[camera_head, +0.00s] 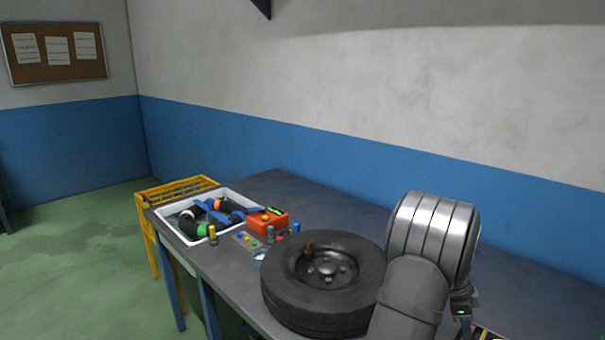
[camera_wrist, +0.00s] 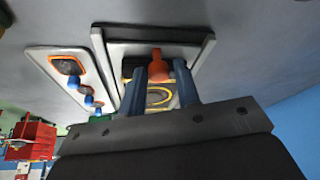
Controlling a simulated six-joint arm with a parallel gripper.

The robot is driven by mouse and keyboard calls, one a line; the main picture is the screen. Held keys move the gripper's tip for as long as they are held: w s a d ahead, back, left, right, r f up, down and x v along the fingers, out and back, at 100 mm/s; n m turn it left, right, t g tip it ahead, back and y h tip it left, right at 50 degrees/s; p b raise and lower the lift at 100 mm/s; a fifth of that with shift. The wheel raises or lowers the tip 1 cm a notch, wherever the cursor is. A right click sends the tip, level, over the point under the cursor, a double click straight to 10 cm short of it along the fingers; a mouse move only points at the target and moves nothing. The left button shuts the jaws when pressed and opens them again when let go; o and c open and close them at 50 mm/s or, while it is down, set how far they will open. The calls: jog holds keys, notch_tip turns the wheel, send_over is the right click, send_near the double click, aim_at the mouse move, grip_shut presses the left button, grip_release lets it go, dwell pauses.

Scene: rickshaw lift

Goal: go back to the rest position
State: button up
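My gripper (camera_wrist: 158,70) shows in the wrist view as two blue-grey fingers standing apart on a dark mount. An orange piece (camera_wrist: 156,62) and a yellow loop (camera_wrist: 160,96) show in the gap between the fingers, over a grey-framed tray (camera_wrist: 205,50). I see nothing clearly clamped, and cannot tell whether the fingers touch the orange piece. In the head view my arm stands at the right, bent over the table, and its fingers are not in view.
A black wheel (camera_head: 325,280) lies on the grey table (camera_head: 290,190) beside my arm. A white tray (camera_head: 170,224) of parts, an orange-red box (camera_head: 267,222) and small coloured pieces are further left. A yellow crate (camera_head: 177,187) stands past the table end. A panel with blue knobs (camera_wrist: 75,84) is beside the framed tray.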

jog(key=s+d, duration=1.4)
jog(key=shift+s+d, duration=0.25)
jog(key=shift+s, duration=0.05)
jog(key=v, duration=1.6)
jog(key=shift+w+a+r, duration=0.25)
jog(key=shift+r, duration=0.05)
jog(key=shift+c, duration=0.4)
grip_shut()
jog(key=s+a+f+m+t+y, duration=0.1)
jog(key=s+f+m+t+y, duration=0.3)
jog(key=f+m+t+y, duration=0.5)
jog(key=w+f, duration=0.2)
jog(key=w+a+f+h, duration=0.1)
jog(key=w+f, duration=0.1)
jog(key=w+a+f+m+h, duration=0.1)
jog(key=f, duration=0.1)
jog(key=shift+w+a+t, duration=0.25)
jog(key=shift+w+t, duration=0.15)
jog(key=w, duration=0.2)
jog(key=shift+w+a+f, duration=0.2)
jog(key=shift+w+a, duration=0.05)
jog(key=shift+a, duration=0.15)
jog(key=shift+w+a, duration=0.2)
jog(key=shift+w, duration=0.6)
